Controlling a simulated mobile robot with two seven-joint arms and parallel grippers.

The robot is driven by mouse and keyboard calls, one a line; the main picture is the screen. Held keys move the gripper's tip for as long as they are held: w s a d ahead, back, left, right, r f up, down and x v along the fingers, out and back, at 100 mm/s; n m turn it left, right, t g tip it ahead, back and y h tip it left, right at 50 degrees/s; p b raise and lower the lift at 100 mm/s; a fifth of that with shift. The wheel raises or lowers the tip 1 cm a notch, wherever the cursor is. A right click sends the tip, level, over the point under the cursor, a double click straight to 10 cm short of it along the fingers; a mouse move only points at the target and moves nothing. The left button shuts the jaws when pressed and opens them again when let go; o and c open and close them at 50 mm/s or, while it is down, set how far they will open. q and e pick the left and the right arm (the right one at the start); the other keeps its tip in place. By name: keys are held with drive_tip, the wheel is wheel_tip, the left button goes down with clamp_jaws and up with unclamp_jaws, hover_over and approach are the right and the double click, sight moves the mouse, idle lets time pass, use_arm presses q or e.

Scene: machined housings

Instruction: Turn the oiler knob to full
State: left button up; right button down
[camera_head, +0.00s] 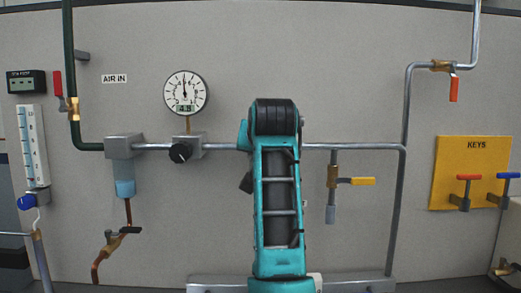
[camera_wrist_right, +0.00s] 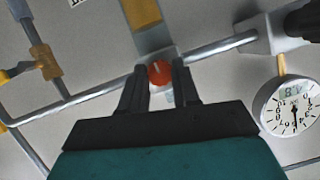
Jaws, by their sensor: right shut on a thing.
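The oiler knob (camera_wrist_right: 159,73) is round and red with a pale mark near its upper edge in the right wrist view. It sits on a grey block on the pipe, beside the oiler's amber reservoir (camera_wrist_right: 141,14). My right gripper (camera_wrist_right: 160,70) has one finger on each side of the knob and is shut on it. In the head view my teal right arm (camera_head: 277,200) stands in front of the oiler and hides the knob and the fingertips. My left gripper is in neither view.
A pressure gauge (camera_head: 186,92) and black regulator knob (camera_head: 180,152) are left of my arm. A yellow-handled valve (camera_head: 360,181) hangs right of it. Further right is a yellow KEYS board (camera_head: 471,153). A red-handled valve (camera_head: 70,103) is at far left.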

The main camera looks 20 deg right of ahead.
drive_tip(key=shift+f+m, duration=0.1)
drive_tip(key=shift+m, duration=0.3)
idle(0.3)
drive_tip(key=c, duration=0.8)
unclamp_jaws()
drive_tip(key=v, duration=0.6)
drive_tip(key=b+v, duration=0.1)
drive_tip(key=v, duration=0.6)
drive_tip(key=shift+s+d, duration=0.1)
drive_tip(key=shift+d, duration=0.15)
